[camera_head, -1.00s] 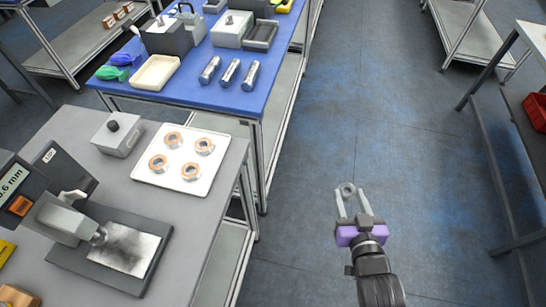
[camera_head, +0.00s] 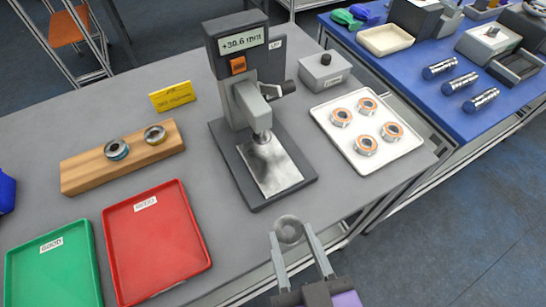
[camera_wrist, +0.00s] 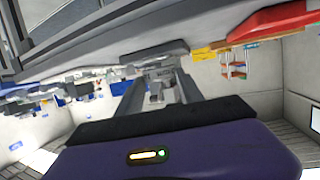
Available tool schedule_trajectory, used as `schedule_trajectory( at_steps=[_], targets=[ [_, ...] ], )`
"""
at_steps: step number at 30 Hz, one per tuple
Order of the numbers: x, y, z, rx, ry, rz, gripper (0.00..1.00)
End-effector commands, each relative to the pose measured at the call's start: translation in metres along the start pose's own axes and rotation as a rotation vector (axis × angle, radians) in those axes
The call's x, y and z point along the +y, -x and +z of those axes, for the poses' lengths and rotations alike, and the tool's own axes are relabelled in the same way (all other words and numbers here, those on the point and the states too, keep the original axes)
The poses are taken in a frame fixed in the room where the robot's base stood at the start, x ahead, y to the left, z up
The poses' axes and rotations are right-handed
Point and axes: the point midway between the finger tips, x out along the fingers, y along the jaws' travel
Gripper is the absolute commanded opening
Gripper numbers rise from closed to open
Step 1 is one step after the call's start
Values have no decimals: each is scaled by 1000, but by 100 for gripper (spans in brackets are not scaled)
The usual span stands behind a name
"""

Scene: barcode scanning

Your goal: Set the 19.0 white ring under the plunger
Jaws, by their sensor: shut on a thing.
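The ring (camera_head: 289,219) is pale grey-white and sits between the fingertips of my gripper (camera_head: 291,236), which is shut on it. My gripper is in front of the grey bench's near edge, apart from the gauge. The plunger (camera_head: 262,136) of the dark gauge stand (camera_head: 228,65) points down at a bright metal plate (camera_head: 268,166) on a dark base. No ring shows under the plunger. In the wrist view the fingers of my gripper (camera_wrist: 160,75) reach away from me; the ring is too small to make out there.
A white tray (camera_head: 385,164) with several orange-and-silver rings lies right of the gauge. A wooden block (camera_head: 85,177) with two rings, a red tray (camera_head: 160,245) and a green tray (camera_head: 55,270) lie left. A grey box (camera_head: 324,71) stands behind the white tray.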

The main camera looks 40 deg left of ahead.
Motion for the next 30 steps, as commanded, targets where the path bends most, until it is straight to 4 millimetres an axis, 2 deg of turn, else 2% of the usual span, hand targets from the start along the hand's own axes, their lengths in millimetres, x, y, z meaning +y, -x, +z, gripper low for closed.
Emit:
schedule_trajectory(
  at_steps=[5, 10, 14, 24, 30],
  targets=[
    [-3, 1, -2, 4, 6, -10, 0],
    [-2, -13, -5, 8, 5, -9, 0],
    [-2, -36, -17, 8, 5, -9, 0],
    [-3, -111, -40, 5, 4, -9, 0],
    [-2, -136, -45, 4, 4, -7, 0]
  ],
)
